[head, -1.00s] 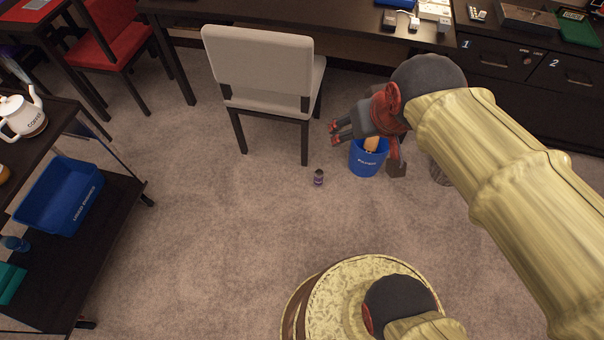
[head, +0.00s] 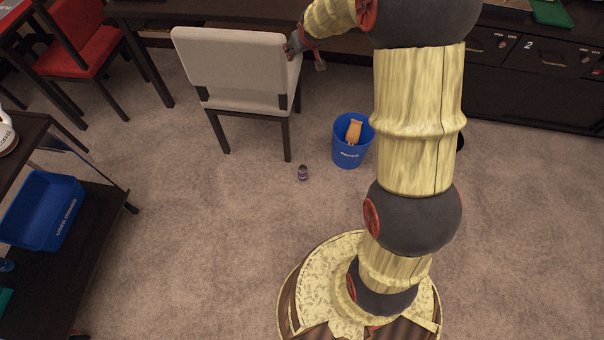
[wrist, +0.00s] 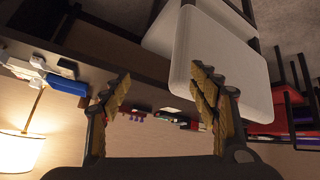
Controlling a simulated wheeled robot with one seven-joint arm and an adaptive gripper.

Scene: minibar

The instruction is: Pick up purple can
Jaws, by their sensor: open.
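My gripper (head: 296,45) is raised well above and behind the can, by the right edge of the chair's backrest. In the wrist view my gripper (wrist: 160,95) is open, with its two fingers apart and nothing between them. The can is not visible in the wrist view.
A blue bin (head: 349,156) holding an orange-tan item stands right of the can. The white chair (head: 237,70) is behind it. A dark cart with a blue tub (head: 42,210) is at left. Carpet before the can is free.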

